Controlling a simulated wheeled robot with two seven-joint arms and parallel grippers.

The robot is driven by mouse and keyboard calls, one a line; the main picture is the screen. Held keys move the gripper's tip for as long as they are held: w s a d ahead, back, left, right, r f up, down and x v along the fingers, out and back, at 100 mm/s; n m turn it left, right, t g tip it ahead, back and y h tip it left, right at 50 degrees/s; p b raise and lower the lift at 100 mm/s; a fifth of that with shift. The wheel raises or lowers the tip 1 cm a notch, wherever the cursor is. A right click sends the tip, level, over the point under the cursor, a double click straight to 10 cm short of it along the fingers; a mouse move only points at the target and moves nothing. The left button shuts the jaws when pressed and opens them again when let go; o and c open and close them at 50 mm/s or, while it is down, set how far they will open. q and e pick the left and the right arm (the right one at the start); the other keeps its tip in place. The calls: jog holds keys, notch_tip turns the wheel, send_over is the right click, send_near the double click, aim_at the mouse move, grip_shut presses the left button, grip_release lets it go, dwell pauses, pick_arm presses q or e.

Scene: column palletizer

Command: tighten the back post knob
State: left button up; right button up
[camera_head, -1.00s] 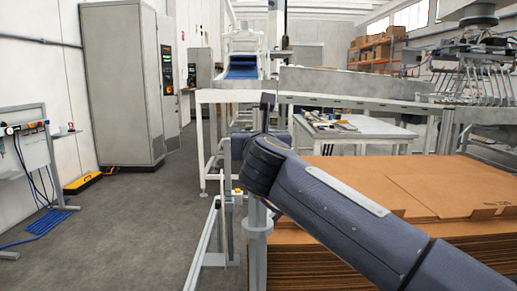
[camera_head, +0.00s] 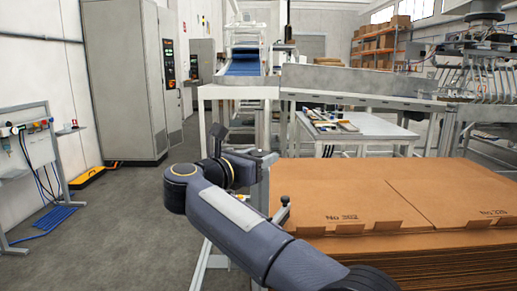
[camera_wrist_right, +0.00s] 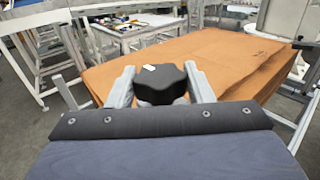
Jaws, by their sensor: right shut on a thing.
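The black lobed knob (camera_wrist_right: 161,84) with a small white mark sits between the two grey fingers of my right gripper in the right wrist view. The fingers are shut on its sides. In the head view my right gripper (camera_head: 262,158) is at the left back corner of the cardboard stack, beside a metal post. The knob itself is hard to tell from the gripper there. A second small dark knob (camera_head: 285,201) shows nearer, at the stack's left edge. My left gripper is not in view.
The stack of brown cardboard sheets (camera_head: 395,196) fills the right side, close to my right arm. A white table (camera_head: 365,127) with small items stands behind it. A conveyor frame (camera_head: 240,92) is farther back. The floor at left is open.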

jog(key=shift+h, duration=0.3)
jog(key=o, duration=1)
jog(key=shift+c, duration=0.2)
jog(key=v, duration=0.7)
jog(key=shift+s+a, duration=0.3)
jog(key=shift+r, duration=0.1)
